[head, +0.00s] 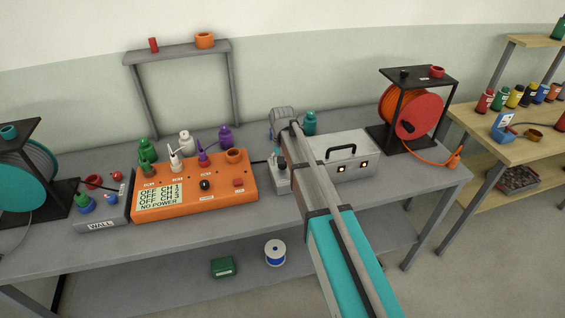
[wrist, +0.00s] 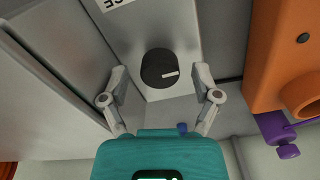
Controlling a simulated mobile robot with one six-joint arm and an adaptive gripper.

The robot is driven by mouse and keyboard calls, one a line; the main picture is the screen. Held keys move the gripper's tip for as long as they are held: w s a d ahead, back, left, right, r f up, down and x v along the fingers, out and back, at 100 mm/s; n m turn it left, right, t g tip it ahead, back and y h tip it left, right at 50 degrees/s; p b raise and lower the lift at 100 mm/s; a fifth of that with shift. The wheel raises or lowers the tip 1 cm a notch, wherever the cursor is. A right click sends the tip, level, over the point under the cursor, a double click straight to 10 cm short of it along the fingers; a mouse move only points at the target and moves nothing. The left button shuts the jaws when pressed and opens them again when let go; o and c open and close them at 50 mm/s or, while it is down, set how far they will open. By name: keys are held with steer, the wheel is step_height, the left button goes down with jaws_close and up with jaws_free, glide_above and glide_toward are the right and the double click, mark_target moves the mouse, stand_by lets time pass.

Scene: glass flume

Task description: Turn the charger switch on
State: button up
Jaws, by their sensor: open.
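The orange charger box (head: 180,212) stands on the bench, with a black knob (head: 205,184), a red button (head: 238,182) and a display reading OFF for its channels and NO POWER. A small grey box (head: 283,186) stands to its right. In the wrist view a black knob (wrist: 158,68) with a white mark sits on a light grey panel (wrist: 180,20), whose label is cut off. My gripper (wrist: 160,73) is open, one finger on either side of that knob, apart from it. The fingers cannot be made out in the head view. The charger also shows in the wrist view (wrist: 262,65).
A white box (head: 340,160) with a handle and two lit lamps stands right of my arm. A grey WALL box (head: 101,216) is left of the charger. Several bottles stand behind the charger. An orange cable reel (head: 410,115) stands at the bench's right end.

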steer(key=n, duration=0.4)
steer(key=shift+n, duration=0.3)
steer(key=n, duration=0.4)
steer(key=shift+a, duration=0.1)
steer(key=n, duration=0.9)
step_height(320, 180, up, 14)
steer(key=p, duration=1.4)
steer(key=s+d+f+m+b, duration=0.4)
steer(key=s+d+m, duration=0.4)
steer(key=s, duration=0.3)
steer(key=s+d+f+m+b, duration=0.4)
steer(key=s+d+m, duration=0.4)
steer(key=s, duration=0.4)
steer(key=shift+d+f+m+b, duration=0.2)
steer(key=shift+f+m+b, duration=0.2)
steer(key=shift+m, duration=0.4)
